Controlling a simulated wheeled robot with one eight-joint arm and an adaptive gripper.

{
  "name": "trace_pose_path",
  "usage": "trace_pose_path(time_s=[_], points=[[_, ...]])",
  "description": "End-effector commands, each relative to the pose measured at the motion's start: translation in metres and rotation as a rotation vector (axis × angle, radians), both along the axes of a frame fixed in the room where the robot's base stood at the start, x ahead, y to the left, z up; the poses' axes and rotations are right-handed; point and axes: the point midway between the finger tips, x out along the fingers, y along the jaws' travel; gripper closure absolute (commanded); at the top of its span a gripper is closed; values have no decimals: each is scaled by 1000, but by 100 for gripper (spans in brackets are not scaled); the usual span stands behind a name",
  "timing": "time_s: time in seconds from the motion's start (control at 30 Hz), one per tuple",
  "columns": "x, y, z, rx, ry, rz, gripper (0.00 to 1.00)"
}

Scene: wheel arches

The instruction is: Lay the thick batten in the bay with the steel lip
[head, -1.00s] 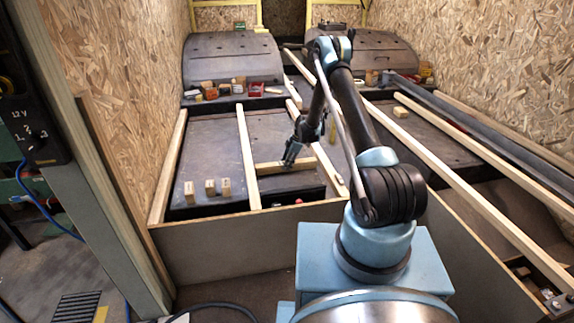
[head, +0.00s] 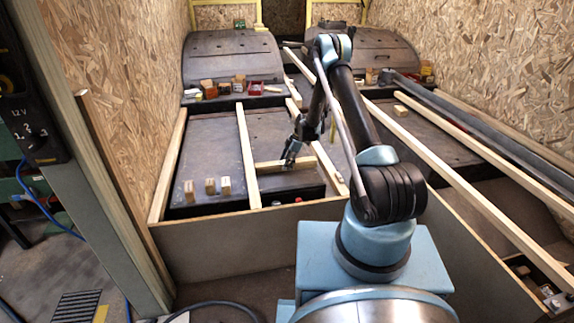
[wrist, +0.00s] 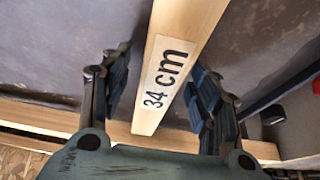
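A pale wooden batten (head: 270,167) marked "34 cm" lies crosswise in the middle bay, between two long wooden rails. In the wrist view the batten (wrist: 188,35) runs between my fingers, with its label up. I cannot tell its thickness against other pieces. My gripper (head: 290,160) is low over the batten. In the wrist view my gripper (wrist: 160,95) is open, one finger on each side of the batten, with a gap showing at the left. A grey, steel-looking strip (head: 440,100) runs along the right side; I cannot tell whether it is the steel lip.
Several short wooden blocks (head: 210,187) stand in the left bay. A small wooden block (head: 400,111) lies in the right bay. Wheel arches (head: 232,57) with blocks and a red item (head: 256,88) stand behind. A front board (head: 230,240) edges the bays.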

Motion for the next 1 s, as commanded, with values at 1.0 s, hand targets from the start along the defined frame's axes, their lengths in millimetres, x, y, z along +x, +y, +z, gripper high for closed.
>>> trace_pose_path(time_s=[1.0], points=[[13,-42,103,0,1,-1,44]])
